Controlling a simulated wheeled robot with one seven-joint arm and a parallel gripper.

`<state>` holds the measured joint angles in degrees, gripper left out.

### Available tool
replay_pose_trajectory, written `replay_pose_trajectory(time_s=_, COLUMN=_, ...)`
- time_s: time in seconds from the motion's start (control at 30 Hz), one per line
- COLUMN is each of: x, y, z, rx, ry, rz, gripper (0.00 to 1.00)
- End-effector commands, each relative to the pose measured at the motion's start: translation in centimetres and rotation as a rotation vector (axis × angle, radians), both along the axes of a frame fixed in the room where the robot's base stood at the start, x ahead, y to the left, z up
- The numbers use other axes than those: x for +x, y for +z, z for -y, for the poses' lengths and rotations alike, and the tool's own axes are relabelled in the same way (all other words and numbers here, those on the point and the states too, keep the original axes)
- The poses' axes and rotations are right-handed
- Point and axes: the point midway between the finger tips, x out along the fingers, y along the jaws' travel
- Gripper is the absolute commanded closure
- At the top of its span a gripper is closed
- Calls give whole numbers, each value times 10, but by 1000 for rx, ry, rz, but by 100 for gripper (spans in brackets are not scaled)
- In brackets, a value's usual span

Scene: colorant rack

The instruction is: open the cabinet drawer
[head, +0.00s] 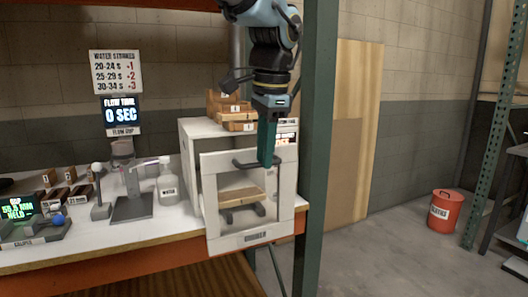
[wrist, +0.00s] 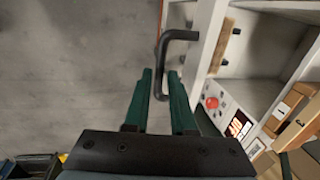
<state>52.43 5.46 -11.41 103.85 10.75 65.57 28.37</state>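The white cabinet (head: 190,143) stands at the right end of the bench. Its pale front frame (head: 286,200) has a dark bar handle (head: 243,164) near the top. A wooden piece (head: 240,197) with a second dark handle (head: 241,212) shows inside the frame's opening. My gripper (head: 266,160) points down at the right part of the upper handle. In the wrist view the green fingers (wrist: 160,85) stand close together, one on each side of the dark handle (wrist: 162,62). How far the drawer is out cannot be told.
Wooden blocks (head: 232,108) lie on the cabinet top. A white bottle (head: 168,186) and a flow cup stand (head: 130,190) are to its left. A green post (head: 318,150) rises close to the right. Floor is clear toward the red bin (head: 444,212).

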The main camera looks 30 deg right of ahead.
Motion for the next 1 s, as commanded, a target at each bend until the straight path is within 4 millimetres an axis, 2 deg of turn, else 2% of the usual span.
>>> replay_pose_trajectory(time_s=0.03, x=0, y=0, z=0, rx=0, ry=0, rz=0, gripper=70)
replay_pose_trajectory(time_s=0.17, x=0, y=0, z=0, rx=0, ry=0, rz=0, gripper=55)
replay_pose_trajectory(time_s=0.5, x=0, y=6, z=0, rx=-2, ry=1, rz=2, gripper=55)
replay_pose_trajectory(time_s=0.67, x=-5, y=29, z=0, rx=-5, ry=-1, rz=3, gripper=55)
replay_pose_trajectory(time_s=1.0, x=-16, y=91, z=-1, rx=-2, ry=0, rz=2, gripper=55)
